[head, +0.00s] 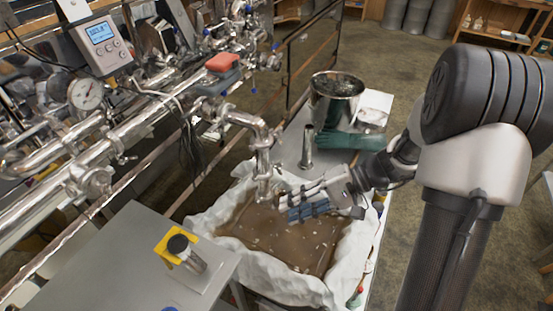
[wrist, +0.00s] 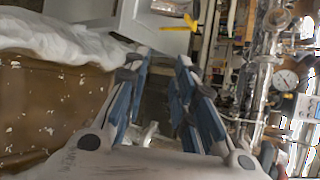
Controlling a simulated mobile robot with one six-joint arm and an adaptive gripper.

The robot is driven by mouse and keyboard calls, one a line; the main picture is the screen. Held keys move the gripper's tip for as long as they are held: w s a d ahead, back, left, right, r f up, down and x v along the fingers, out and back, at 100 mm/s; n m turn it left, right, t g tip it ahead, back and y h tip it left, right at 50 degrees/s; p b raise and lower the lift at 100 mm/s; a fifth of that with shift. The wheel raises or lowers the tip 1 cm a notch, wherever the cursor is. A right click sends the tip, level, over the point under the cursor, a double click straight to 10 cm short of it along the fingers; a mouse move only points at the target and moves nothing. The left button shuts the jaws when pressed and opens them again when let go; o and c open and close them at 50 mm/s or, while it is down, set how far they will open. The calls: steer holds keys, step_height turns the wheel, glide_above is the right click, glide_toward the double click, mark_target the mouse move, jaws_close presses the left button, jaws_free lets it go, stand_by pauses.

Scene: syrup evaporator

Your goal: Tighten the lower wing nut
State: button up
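My gripper (head: 284,202) is over the brown liquid in the head view, its fingers reaching left toward the lower end of the bent steel pipe (head: 263,165). In the wrist view the two blue-padded fingers of my gripper (wrist: 165,65) stand apart, with a clear gap between them. I cannot make out the lower wing nut; clamp fittings on the pipe are too small to tell apart. A blurred shiny metal piece (wrist: 148,133) shows between the fingers in the wrist view. I cannot tell whether the fingers touch the pipe.
The basin's white cloth lining (head: 345,235) surrounds the liquid below. A grey table (head: 95,255) holds a yellow-based device (head: 178,246) at left front. A steel pot (head: 335,100) and green gloves (head: 345,141) lie behind. A pressure gauge (head: 87,94) sits on the piping.

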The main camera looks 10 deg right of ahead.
steer(key=w+d+f+m+t+y, duration=0.3)
steer(key=w+d+f+m+t, duration=0.3)
steer(key=f, duration=0.4)
steer(key=m+t+h+p, duration=0.1)
steer(key=m+t+h, duration=0.3)
steer(key=t, duration=0.3)
glide_toward(278, 190)
steer(key=b+x, duration=0.2)
steer(key=x, duration=0.4)
steer(key=shift+w+f, duration=0.4)
steer(key=shift+f, duration=0.05)
jaws_close()
steer(key=shift+y, duration=0.3)
